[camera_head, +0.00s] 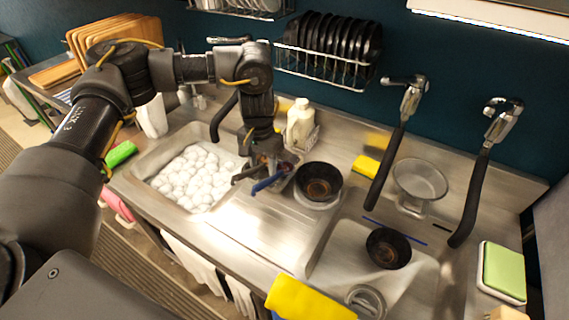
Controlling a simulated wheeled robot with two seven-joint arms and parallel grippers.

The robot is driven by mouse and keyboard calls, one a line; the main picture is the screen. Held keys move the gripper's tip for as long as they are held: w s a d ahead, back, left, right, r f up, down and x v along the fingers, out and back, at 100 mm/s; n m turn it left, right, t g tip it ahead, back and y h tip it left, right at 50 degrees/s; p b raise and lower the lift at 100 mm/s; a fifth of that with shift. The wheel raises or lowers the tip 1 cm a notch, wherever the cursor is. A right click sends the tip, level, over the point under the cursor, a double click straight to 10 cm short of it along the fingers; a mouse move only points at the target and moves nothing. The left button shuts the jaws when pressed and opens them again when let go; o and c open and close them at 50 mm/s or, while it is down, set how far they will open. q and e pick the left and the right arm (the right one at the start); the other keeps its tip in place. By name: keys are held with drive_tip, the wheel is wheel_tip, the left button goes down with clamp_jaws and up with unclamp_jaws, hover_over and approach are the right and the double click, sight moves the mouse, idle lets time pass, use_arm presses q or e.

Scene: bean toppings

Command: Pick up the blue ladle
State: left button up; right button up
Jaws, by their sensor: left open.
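A blue handle (268,183), which looks like that of the blue ladle, shows at the middle of the counter, right beside the fingers of my left gripper. The rest of the ladle is hidden or too small to make out. My left gripper (258,175) points down over the counter between the foam-filled sink and the dark bowl. It is open, with its fingers around or just beside the blue handle; I cannot tell whether they touch it. My right gripper is not in view.
A dark bowl (319,182) stands just right of the gripper. A white bottle (301,124) stands behind it. The left sink (158,160) is full of white foam. The right sink holds another dark bowl (388,248). Two black-hosed faucets (388,165) hang at right.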

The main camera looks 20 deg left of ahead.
sight(264, 182)
use_arm(q)
drive_tip(key=shift+r, duration=0.25)
drive_tip(key=shift+s+f, duration=0.3)
drive_tip(key=shift+f, duration=0.4)
drive_tip(key=f, duration=0.3)
drive_tip(key=shift+w+f, duration=0.2)
drive_tip(key=shift+f, duration=0.4)
drive_tip(key=shift+s+f+p, duration=0.1)
drive_tip(key=shift+f+p, duration=0.3)
drive_tip(key=f, duration=0.4)
drive_tip(key=shift+w+f, duration=0.2)
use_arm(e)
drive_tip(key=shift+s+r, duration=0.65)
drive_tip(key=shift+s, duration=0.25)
